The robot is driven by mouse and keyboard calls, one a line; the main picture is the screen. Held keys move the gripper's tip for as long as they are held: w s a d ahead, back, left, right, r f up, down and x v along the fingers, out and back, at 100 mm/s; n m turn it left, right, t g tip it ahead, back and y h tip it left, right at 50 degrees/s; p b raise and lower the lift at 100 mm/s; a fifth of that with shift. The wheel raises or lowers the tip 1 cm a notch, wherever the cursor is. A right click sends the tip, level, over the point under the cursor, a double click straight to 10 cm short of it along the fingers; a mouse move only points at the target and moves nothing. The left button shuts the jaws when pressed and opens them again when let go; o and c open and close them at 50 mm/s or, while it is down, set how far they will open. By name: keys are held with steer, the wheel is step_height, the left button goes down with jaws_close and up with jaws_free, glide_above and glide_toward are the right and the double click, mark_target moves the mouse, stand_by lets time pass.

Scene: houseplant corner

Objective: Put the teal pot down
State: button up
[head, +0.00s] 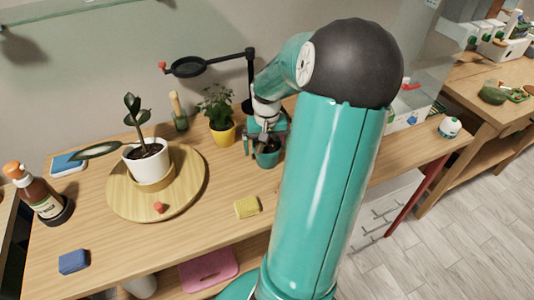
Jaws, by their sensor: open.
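The small teal pot (268,157) stands on the wooden table, right of a yellow pot and close to my arm. It looks upright, and dark soil or a plant shows at its top. My gripper (266,142) is directly above and around the pot's upper part, with its fingers open. Whether a finger touches the rim is too small to tell. My large teal arm link hides the table to the right of the pot.
A yellow pot (222,133) with a leafy plant stands just left. A round wooden board (190,185) holds a white pot (147,163). A magnifier (188,67) on a stand is behind. A yellow sponge (247,207) lies in front. A brown bottle (38,193) stands far left.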

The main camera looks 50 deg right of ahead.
steer(key=c, duration=1.3)
steer(key=shift+o, duration=0.2)
